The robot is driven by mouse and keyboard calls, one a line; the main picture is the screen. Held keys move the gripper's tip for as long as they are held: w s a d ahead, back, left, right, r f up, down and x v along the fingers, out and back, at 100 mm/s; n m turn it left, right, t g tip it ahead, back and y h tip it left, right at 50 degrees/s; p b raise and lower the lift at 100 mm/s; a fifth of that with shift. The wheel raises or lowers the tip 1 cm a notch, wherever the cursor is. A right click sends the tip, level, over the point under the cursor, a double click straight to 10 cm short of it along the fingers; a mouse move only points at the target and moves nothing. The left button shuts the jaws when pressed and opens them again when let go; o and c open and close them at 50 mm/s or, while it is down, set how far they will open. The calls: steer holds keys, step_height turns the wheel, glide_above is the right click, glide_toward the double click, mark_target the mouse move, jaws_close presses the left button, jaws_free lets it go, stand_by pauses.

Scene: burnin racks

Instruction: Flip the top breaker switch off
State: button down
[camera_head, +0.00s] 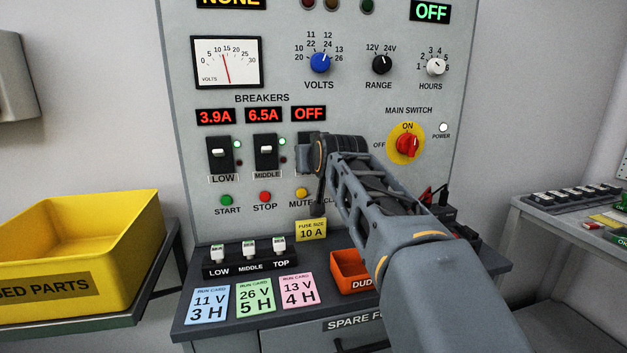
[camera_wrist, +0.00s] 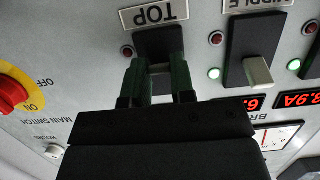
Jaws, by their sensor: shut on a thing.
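The top breaker (camera_wrist: 146,42) is a black block with a TOP label, upside down in the wrist view. My gripper (camera_wrist: 160,72) is at this breaker, its two dark green fingers shut on the pale switch lever, of which little shows between them. In the head view my gripper (camera_head: 312,155) covers most of the top breaker, so the lever position cannot be seen there. The red display (camera_head: 308,114) above it reads OFF. A dark red lamp (camera_wrist: 127,51) sits beside the breaker in the wrist view.
The middle breaker (camera_head: 265,152) and low breaker (camera_head: 219,154) stand left of my gripper, with lit green lamps and displays of 6.5A and 3.9A. The red main switch (camera_head: 408,145) is to the right. A shelf below holds cards and an orange bin (camera_head: 349,284).

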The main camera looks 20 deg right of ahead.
steer(key=shift+f+t+h+b, duration=0.15)
steer(key=shift+t+h+b, duration=0.25)
steer(key=shift+b, duration=0.6)
steer(key=c, duration=1)
jaws_free()
steer(key=shift+o, duration=0.2)
